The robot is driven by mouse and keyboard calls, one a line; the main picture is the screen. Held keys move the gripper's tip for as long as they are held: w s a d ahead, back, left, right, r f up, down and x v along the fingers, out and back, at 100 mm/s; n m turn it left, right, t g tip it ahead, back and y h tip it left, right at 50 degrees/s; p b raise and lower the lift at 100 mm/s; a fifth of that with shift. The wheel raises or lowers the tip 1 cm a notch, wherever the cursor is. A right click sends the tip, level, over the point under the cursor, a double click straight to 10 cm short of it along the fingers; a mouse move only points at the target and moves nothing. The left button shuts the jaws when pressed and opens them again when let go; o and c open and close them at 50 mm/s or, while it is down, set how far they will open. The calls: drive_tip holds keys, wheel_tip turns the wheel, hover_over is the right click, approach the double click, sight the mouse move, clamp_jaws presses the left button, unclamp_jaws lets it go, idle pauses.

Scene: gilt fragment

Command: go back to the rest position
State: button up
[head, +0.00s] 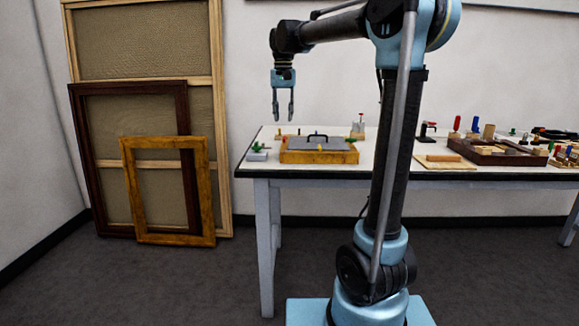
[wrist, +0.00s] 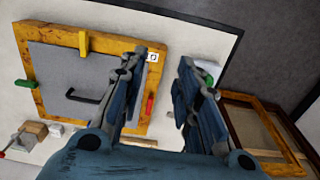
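My gripper (head: 283,105) hangs from the raised arm, pointing down above the left end of the table. Its two fingers stand apart with nothing between them. In the wrist view the gripper (wrist: 158,95) is also open and empty. Below it on the table lies a yellow-orange wooden frame (head: 318,156) with a grey panel (head: 300,143) and a dark handle (head: 318,135). The wrist view shows the same frame (wrist: 38,92), the grey panel (wrist: 75,68) and the handle (wrist: 86,98). The gripper is clear of them.
The white table (head: 400,180) runs to the right. A dark wooden tray (head: 490,153) with several small items stands there. A small grey block with a green top (head: 257,152) is at the left end. Empty picture frames (head: 205,190) lean on the wall. The floor (head: 180,285) in front is free.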

drive_tip(key=s+d+f+t, duration=0.1)
drive_tip(key=s+d+f, duration=0.8)
drive_tip(key=s, duration=0.3)
drive_tip(key=s+d+f+t, duration=0.1)
drive_tip(key=s+d+f, duration=0.85)
drive_tip(key=s, duration=0.25)
drive_tip(key=s+d+f, duration=0.3)
drive_tip(key=s+f, duration=0.5)
drive_tip(key=f, duration=0.4)
drive_tip(key=shift+n, duration=0.4)
drive_tip(key=shift+a, duration=0.1)
drive_tip(key=shift+w+f, duration=0.2)
drive_tip(key=shift+w, duration=0.2)
drive_tip(key=shift+o, duration=0.4)
